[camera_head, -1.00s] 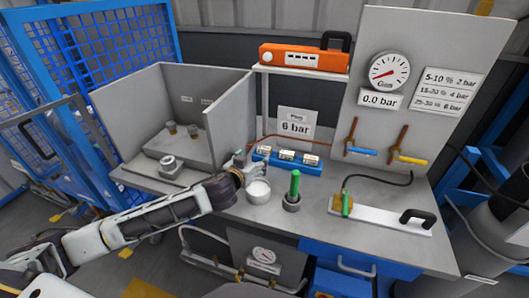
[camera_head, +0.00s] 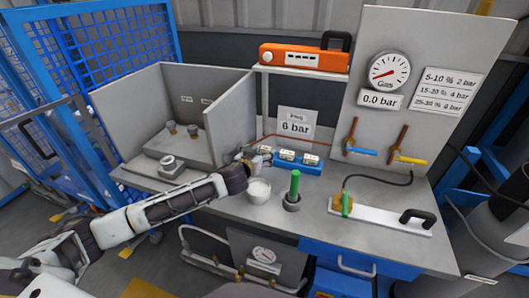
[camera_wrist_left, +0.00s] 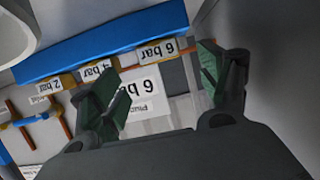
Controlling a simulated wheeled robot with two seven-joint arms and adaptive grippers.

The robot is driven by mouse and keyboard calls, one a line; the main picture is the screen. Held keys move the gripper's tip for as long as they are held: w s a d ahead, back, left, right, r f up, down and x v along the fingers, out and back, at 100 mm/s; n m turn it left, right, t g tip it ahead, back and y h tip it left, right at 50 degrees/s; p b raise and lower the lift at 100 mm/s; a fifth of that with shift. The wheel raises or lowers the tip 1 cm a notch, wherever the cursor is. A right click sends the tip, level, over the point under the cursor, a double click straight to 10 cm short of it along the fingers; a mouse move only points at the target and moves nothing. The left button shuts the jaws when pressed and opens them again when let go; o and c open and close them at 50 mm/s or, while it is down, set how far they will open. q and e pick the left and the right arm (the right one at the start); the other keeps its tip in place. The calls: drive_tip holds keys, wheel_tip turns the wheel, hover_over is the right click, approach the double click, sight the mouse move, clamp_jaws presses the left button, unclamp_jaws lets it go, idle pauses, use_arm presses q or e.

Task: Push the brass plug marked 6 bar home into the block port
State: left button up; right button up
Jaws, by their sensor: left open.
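The plug labelled 6 bar (camera_wrist_left: 156,52) sits in a blue rack (camera_head: 308,168), beside the plugs labelled 4 bar (camera_wrist_left: 97,70) and 2 bar (camera_wrist_left: 55,86). In the head view, my left gripper (camera_head: 258,161) is at the rack's left end and partly hides it. In the left wrist view, my left gripper (camera_wrist_left: 157,72) is open and empty, with the 6 bar label showing beyond the gap between its fingers. A brass block (camera_head: 337,202) with a green upright part is on a white plate; its port cannot be made out. My right gripper is not in view.
A white bowl (camera_head: 258,191) stands just below my left gripper. A grey partition wall (camera_head: 231,125) rises on the left. A "Plug 6 bar" card (camera_head: 296,124) stands behind the rack.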

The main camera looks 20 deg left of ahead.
sight(264, 148)
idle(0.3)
use_arm(q)
drive_tip(key=shift+x, duration=2.6)
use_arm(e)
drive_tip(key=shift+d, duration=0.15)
use_arm(q)
drive_tip(key=shift+r, duration=0.15)
drive_tip(key=shift+c, duration=0.3)
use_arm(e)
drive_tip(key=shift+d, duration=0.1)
use_arm(q)
drive_tip(key=c, duration=1.1)
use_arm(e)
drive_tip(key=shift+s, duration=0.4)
